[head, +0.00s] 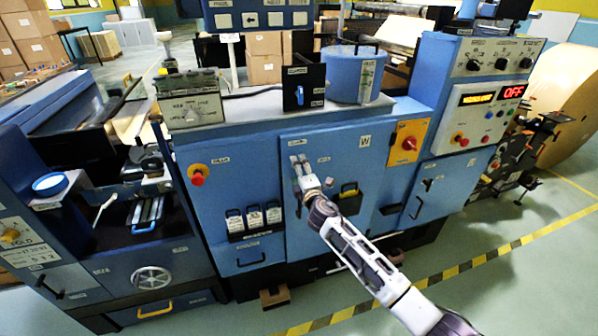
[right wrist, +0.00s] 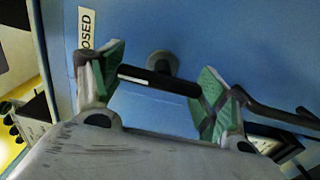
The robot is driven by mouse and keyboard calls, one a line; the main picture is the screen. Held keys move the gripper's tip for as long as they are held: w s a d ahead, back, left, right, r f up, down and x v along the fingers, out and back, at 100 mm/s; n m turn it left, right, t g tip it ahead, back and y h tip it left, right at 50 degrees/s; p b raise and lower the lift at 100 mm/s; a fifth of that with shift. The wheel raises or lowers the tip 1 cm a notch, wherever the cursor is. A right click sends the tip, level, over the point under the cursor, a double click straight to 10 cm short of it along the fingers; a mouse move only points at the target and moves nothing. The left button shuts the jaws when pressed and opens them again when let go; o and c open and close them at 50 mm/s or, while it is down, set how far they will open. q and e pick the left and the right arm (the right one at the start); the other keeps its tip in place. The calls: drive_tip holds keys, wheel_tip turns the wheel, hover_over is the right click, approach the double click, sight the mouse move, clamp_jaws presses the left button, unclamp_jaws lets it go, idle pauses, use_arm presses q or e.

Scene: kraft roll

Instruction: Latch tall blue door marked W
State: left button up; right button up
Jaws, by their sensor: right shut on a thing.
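The tall blue door (head: 345,165) with a W mark stands in the middle of the machine front in the head view and looks flush with its frame. My right gripper (head: 298,160) is at its upper left part. In the right wrist view my right gripper (right wrist: 160,78) has its green-padded fingers at the two ends of a black latch handle (right wrist: 150,77), shut on it. The handle's round pivot (right wrist: 162,62) sits on the blue surface. A label ending in "OSED" (right wrist: 86,28) is beside it. My left gripper is out of view.
An orange panel with a red knob (head: 408,143) is to the right. Several small black-and-white units (head: 254,219) are lower left. Floor is open in front.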

drive_tip(key=o, duration=1)
drive_tip(key=shift+o, duration=0.2)
drive_tip(key=shift+s, duration=0.15)
drive_tip(key=v, duration=1.1)
drive_tip(key=shift+s, duration=0.35)
drive_tip(key=shift+d+m, duration=0.1)
drive_tip(key=shift+m, duration=0.2)
